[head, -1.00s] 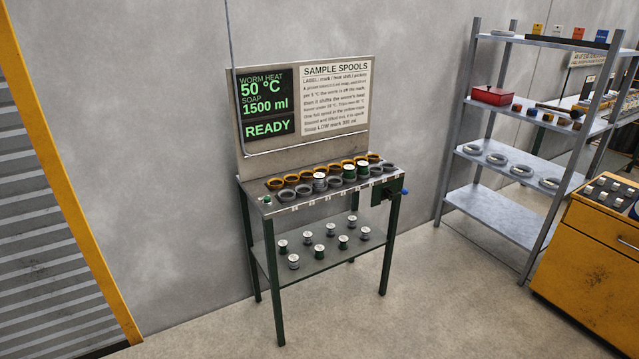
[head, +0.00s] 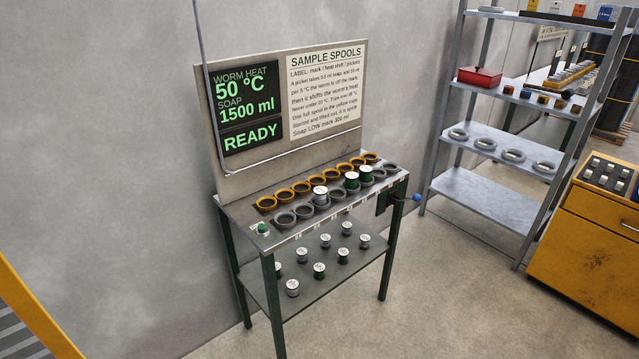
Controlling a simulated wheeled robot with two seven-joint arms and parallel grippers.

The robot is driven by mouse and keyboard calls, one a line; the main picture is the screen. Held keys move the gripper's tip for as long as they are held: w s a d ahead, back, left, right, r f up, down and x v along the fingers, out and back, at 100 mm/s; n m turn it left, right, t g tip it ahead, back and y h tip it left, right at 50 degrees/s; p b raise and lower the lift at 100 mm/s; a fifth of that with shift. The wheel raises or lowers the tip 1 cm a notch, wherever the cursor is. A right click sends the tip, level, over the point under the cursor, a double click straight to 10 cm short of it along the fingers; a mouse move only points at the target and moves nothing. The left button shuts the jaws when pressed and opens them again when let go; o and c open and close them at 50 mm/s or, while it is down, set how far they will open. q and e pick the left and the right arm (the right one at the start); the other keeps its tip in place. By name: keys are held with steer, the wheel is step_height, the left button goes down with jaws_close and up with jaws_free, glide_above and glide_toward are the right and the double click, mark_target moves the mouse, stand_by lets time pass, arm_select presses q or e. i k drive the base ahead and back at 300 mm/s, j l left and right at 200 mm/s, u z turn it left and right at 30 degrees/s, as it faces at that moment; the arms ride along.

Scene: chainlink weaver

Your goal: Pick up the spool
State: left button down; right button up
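In the head view a bench (head: 308,214) stands against the wall under a "SAMPLE SPOOLS" panel. On its top, a grey spool with a white cap (head: 320,196) and two green spools, one (head: 352,181) left of the other (head: 366,174), stand in the front row of grey cups. The back row of yellow cups (head: 284,194) looks empty. Several more spools, such as a green one (head: 319,270) and a grey one (head: 292,288), stand upright on the lower shelf. Which spool is meant cannot be told. Neither gripper is in view.
A display (head: 246,105) reads 50 °C, 1500 ml, READY. A green button (head: 263,229) sits at the bench's left, a blue-knobbed lever (head: 415,198) at its right. A metal rack (head: 487,199) and yellow cabinet (head: 590,236) stand to the right. Floor before the rack is clear.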

mark_target(321, 193)
steer(key=i+j+z, duration=0.1)
steer(key=i+j, duration=0.25)
steer(key=j, duration=0.25)
steer(key=i+j+z, duration=0.25)
steer(key=j, duration=0.4)
steer(key=i+j, duration=0.25)
steer(key=i+j+z, duration=0.15)
steer(key=j, duration=0.25)
